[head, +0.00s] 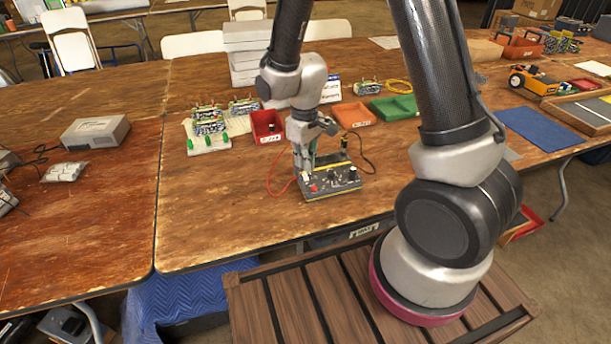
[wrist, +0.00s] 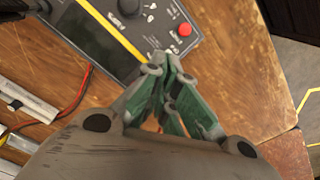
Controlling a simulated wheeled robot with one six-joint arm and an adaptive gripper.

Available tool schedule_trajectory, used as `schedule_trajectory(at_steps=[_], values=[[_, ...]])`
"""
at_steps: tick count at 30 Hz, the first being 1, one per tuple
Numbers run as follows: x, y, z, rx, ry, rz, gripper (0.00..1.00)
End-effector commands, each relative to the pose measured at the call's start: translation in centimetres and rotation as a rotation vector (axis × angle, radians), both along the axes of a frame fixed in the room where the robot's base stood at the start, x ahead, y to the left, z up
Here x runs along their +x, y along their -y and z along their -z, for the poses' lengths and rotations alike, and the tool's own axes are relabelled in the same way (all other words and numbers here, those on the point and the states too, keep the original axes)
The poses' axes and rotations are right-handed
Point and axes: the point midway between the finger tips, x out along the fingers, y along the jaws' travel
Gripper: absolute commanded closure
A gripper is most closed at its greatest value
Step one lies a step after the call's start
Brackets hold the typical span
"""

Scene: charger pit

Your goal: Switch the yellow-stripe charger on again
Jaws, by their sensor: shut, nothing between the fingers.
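The charger (head: 330,183) is a dark flat box with a yellow stripe, lying on the wooden table. In the wrist view the charger (wrist: 105,45) shows its dark screen, the yellow stripe, a dark round knob (wrist: 158,60) and a red button (wrist: 185,30). In the head view my gripper (head: 304,168) points down at the charger's left part. I cannot tell whether the tips touch it.
Red and black leads run from the charger. Behind it stand a red bin (head: 266,126), an orange tray (head: 354,115), a green tray (head: 394,108) and battery packs (head: 208,122). A grey box (head: 95,132) is on the left table. The table in front of the charger is clear.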

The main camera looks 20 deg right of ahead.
Motion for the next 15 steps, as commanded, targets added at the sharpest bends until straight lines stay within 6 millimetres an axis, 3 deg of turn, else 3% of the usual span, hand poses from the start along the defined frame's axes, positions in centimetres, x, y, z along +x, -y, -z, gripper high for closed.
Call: schedule_trajectory(at_steps=[15], values=[[0.01, 0.00, 0.54, 0.000, 0.000, 0.000, 1.00]])
